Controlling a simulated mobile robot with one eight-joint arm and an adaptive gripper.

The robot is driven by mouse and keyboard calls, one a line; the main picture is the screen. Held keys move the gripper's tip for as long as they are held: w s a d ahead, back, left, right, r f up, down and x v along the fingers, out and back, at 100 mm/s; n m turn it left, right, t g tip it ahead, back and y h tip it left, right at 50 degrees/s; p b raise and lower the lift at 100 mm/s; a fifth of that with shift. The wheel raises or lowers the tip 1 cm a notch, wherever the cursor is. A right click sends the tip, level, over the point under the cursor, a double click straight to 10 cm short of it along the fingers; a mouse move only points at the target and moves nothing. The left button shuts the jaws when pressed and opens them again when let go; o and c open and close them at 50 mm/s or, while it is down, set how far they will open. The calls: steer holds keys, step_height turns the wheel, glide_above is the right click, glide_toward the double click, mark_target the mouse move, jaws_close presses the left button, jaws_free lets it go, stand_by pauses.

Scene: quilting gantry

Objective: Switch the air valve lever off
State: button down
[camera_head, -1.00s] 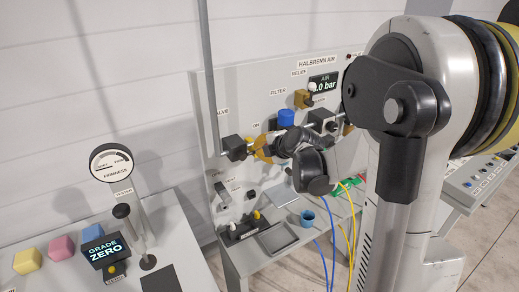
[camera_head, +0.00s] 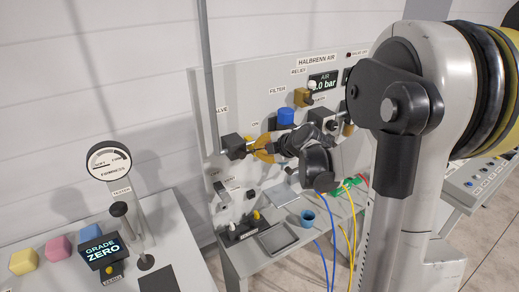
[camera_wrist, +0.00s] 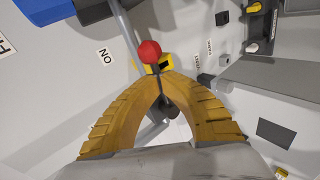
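The air valve (camera_head: 232,146) is a dark block on the grey pipe at the left of the HALBRENN AIR panel, under a partly hidden VALVE label. In the wrist view a red ball knob (camera_wrist: 150,51), which looks like the lever's end, shows just beyond my fingertips, beside a small yellow and black part (camera_wrist: 158,65). My gripper (camera_wrist: 159,76) has orange ribbed fingers that arch together, with their tips meeting at a thin dark line. I cannot tell whether the lever's stem is between them. In the head view my gripper (camera_head: 255,147) is right beside the valve.
The ON label (camera_wrist: 104,56) is near the knob. The panel carries a blue filter (camera_head: 286,117), a brass relief part (camera_head: 302,97) and an air display (camera_head: 323,83) with its first digit unclear. Below is a shelf with a blue cup (camera_head: 307,218). A tester table stands left.

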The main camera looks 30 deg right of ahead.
steer(key=shift+f+b, duration=0.25)
steer(key=shift+b, duration=0.1)
steer(key=a+f+m+t+y+b, duration=0.2)
steer(key=f+m+y+b, duration=0.4)
steer(key=b, duration=0.9)
steer(key=shift+a+m+t+y, duration=0.4)
steer(key=shift+a+m+y, duration=0.4)
steer(key=shift+m+y, duration=0.7)
steer(key=shift+s, duration=0.2)
